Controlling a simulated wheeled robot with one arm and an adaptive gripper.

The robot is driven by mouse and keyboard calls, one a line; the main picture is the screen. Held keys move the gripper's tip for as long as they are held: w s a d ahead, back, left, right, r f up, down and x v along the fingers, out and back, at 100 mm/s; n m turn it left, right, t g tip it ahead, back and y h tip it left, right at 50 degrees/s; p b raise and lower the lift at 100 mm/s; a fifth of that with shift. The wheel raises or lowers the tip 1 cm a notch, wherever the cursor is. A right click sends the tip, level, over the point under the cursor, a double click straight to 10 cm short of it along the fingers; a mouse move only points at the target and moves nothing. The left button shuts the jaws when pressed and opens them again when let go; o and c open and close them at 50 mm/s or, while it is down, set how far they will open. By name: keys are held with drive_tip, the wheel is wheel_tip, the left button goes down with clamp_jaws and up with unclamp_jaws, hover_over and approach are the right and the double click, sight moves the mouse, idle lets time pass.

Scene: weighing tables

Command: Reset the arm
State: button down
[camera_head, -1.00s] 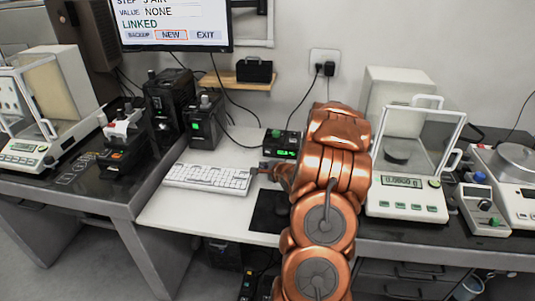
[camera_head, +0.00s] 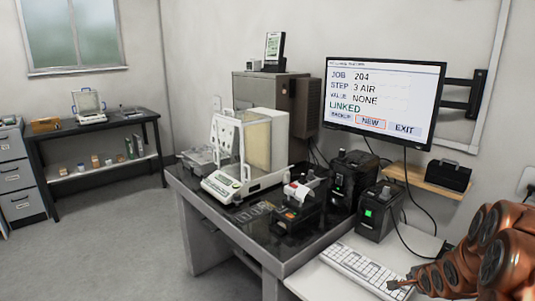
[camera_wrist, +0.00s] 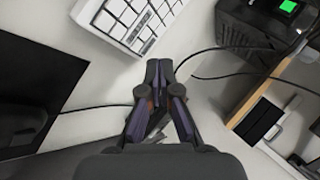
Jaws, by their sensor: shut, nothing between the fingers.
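My copper arm (camera_head: 485,255) enters at the lower right of the head view. My gripper (camera_head: 398,286) is at its end, beside the right end of the white keyboard (camera_head: 360,268). In the wrist view my gripper (camera_wrist: 158,66) has its dark fingers together with nothing between them. The keyboard (camera_wrist: 130,20) lies just beyond the fingertips there, on the white desk. I cannot tell whether the fingertips touch the desk.
A wall monitor (camera_head: 385,100) reads STEP 3 AIR, VALUE NONE, LINKED. A balance (camera_head: 245,160) and a label printer (camera_head: 298,208) stand on the dark table. Black units (camera_head: 352,180) stand behind the keyboard. Open floor (camera_head: 110,240) lies at left.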

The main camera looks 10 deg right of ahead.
drive_tip(key=s+a+r+n+g+y+p, duration=0.1)
drive_tip(key=s+a+r+n+g, duration=0.2)
drive_tip(key=s+a, duration=0.8)
drive_tip(key=s+a+r+n+g+y+p, duration=0.1)
drive_tip(key=s+a+r+n+g, duration=0.3)
drive_tip(key=s+a+r+n, duration=0.4)
drive_tip(key=s+a+r+n+g+y+p, duration=0.1)
drive_tip(key=s+a+r+n+g+p, duration=0.2)
drive_tip(key=s+a, duration=1)
drive_tip(key=s+r+n, duration=0.3)
drive_tip(key=n, duration=0.1)
drive_tip(key=shift+s+a, duration=0.3)
drive_tip(key=shift+d+f, duration=0.1)
